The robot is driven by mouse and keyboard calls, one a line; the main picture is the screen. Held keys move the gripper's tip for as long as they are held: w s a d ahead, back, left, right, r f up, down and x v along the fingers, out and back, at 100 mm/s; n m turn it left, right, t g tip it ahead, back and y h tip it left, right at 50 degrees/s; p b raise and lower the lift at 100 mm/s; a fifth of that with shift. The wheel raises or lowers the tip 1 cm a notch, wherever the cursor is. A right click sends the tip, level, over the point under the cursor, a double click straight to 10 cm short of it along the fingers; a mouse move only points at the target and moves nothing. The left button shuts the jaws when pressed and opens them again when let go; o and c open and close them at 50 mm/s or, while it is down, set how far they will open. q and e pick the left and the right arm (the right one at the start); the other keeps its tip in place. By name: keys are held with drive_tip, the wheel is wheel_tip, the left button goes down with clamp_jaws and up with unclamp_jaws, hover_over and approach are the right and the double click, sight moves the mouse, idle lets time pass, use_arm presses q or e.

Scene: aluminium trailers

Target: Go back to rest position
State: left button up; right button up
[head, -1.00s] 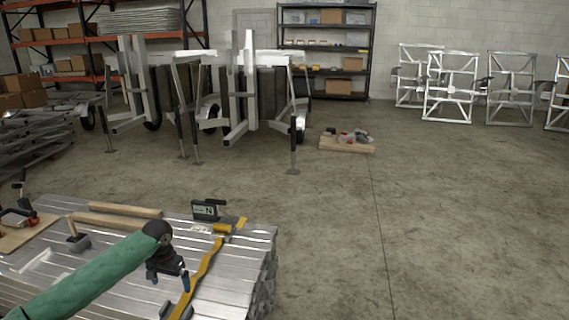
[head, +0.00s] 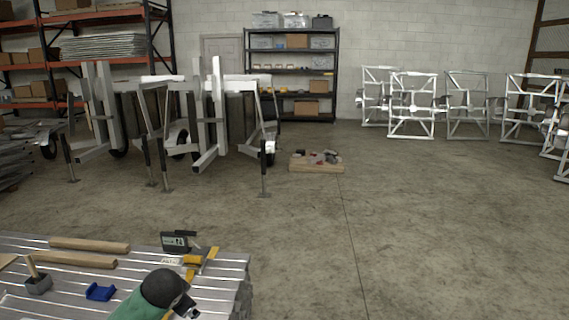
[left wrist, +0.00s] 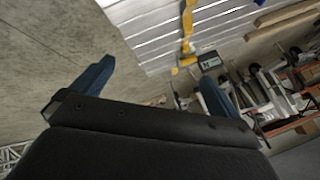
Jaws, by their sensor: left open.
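My left arm, in a green sleeve, enters the head view at the bottom edge. My right gripper is in neither view.
A stack of aluminium profiles (head: 215,297) carries wooden bars (head: 88,245), a blue piece (head: 100,291), a small display device (head: 176,242) and a yellow tool (head: 200,260). Trailers (head: 208,125) stand behind. A wooden board with parts (head: 316,166) lies on open floor.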

use_arm(q)
drive_tip(key=s+d+f+n+g+h+p, duration=0.1)
drive_tip(key=s+d+f+p, duration=0.2)
drive_tip(key=s, duration=1)
drive_tip(key=s+d+f+n+g+h+p, duration=0.1)
drive_tip(key=s+d+f+g+p, duration=0.1)
drive_tip(key=s+d, duration=0.5)
drive_tip(key=s+d+f+n+g+h+p, duration=0.1)
drive_tip(key=s+d+f+p, duration=0.3)
drive_tip(key=s, duration=1.5)
drive_tip(key=shift+s+d+f+n+g, duration=0.15)
drive_tip(key=shift+d+f+n+g, duration=0.35)
drive_tip(key=shift+n, duration=0.1)
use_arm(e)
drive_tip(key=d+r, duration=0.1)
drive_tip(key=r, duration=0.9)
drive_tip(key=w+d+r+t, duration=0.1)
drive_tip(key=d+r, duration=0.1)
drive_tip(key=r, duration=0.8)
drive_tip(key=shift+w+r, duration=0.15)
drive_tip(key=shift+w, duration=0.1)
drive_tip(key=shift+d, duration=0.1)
